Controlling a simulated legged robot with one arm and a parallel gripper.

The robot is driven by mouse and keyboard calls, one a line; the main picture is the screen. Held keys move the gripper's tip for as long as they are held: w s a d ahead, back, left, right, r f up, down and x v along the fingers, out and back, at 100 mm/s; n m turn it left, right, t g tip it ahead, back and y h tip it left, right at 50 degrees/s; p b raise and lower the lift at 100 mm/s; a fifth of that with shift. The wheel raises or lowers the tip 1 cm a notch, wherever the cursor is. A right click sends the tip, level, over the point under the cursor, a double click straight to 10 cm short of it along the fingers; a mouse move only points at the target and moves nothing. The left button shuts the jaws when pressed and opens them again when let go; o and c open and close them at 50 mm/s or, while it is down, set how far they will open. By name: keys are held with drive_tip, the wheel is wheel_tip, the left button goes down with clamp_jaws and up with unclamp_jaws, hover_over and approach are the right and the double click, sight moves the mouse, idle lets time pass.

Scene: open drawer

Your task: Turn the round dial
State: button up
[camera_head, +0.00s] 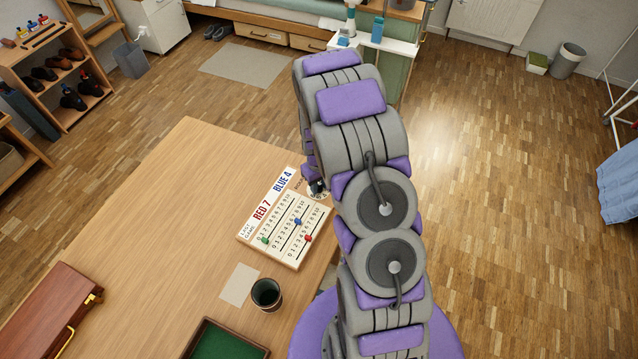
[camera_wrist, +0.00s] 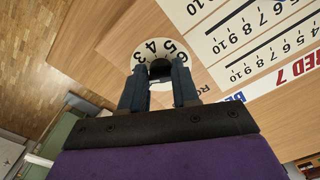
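The round dial (camera_wrist: 151,48) is a white disc with black numbers and a dark raised knob (camera_wrist: 160,69) at its centre. In the head view only part of the dial (camera_head: 314,195) shows at the far right corner of the score board, beside my arm. My gripper (camera_wrist: 160,72) is at the dial, with one dark finger on each side of the knob. The narrow gap between the fingers is filled by the knob, and they appear closed on it. The fingers hide the near part of the dial. My arm hides most of the gripper in the head view.
The score board (camera_head: 285,222) lies on the wooden table (camera_head: 185,190) with green, blue and red pegs in its tracks. A dark cup (camera_head: 266,294), a paper square (camera_head: 240,284), a green-lined tray (camera_head: 225,342) and a brown case (camera_head: 45,315) are nearer. The table's far left is clear.

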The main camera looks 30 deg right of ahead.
clamp_jaws()
drive_tip(key=shift+r+m+p, duration=0.1)
drive_tip(key=shift+m+p, duration=0.3)
drive_tip(key=shift+p, duration=0.05)
drive_tip(key=shift+r+m+p, duration=0.1)
drive_tip(key=shift+m+p, duration=0.8)
drive_tip(key=shift+a+m+p, duration=0.15)
drive_tip(key=shift+m+p, duration=1.5)
drive_tip(key=shift+m, duration=0.95)
drive_tip(key=shift+f, duration=0.2)
drive_tip(key=o, duration=0.5)
unclamp_jaws()
drive_tip(key=shift+r, duration=0.15)
